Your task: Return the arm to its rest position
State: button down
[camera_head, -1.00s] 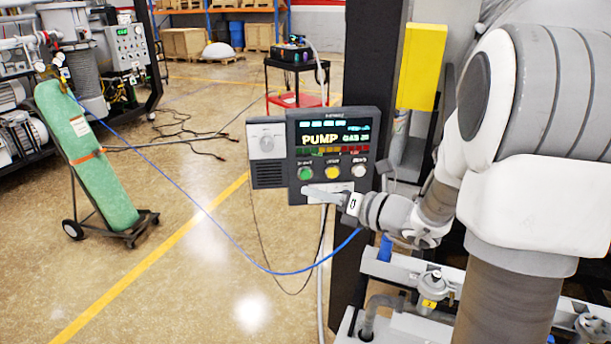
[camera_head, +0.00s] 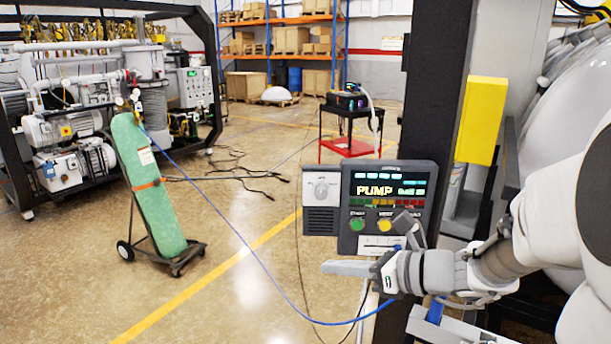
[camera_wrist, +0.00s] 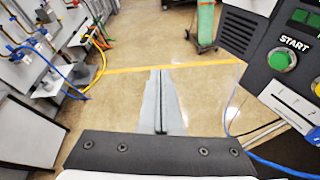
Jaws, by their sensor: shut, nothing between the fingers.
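My gripper (camera_head: 326,267) is in the head view, just below and in front of the lower left of the control panel (camera_head: 345,222). Its two grey fingers point left, and nothing is between them. In the wrist view my gripper (camera_wrist: 161,75) shows its fingers pressed together over the floor. My arm comes in from the right edge of the head view and hides part of the panel's lower right. The panel's screen reads PUMP, with a green START button (camera_head: 357,225) and a yellow button (camera_head: 385,226) beneath; the green START button (camera_wrist: 279,61) also shows in the wrist view.
A dark post (camera_head: 430,120) stands behind the panel, with a yellow box (camera_head: 481,120) beside it. A green gas cylinder (camera_head: 150,190) stands on a cart at left. A blue hose (camera_head: 245,245) runs from it past my gripper.

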jog(key=s+a+n+g+h, duration=0.2)
jog(key=s+n+g+h, duration=0.3)
jog(key=s+n, duration=1)
jog(key=s+d+r+n+t+h, duration=0.1)
jog(key=d+n+h, duration=0.5)
jog(key=n, duration=0.6)
jog(key=shift+s+d+r+t, duration=0.25)
jog(key=shift+s+d+t, duration=0.6)
jog(key=shift+s, duration=0.35)
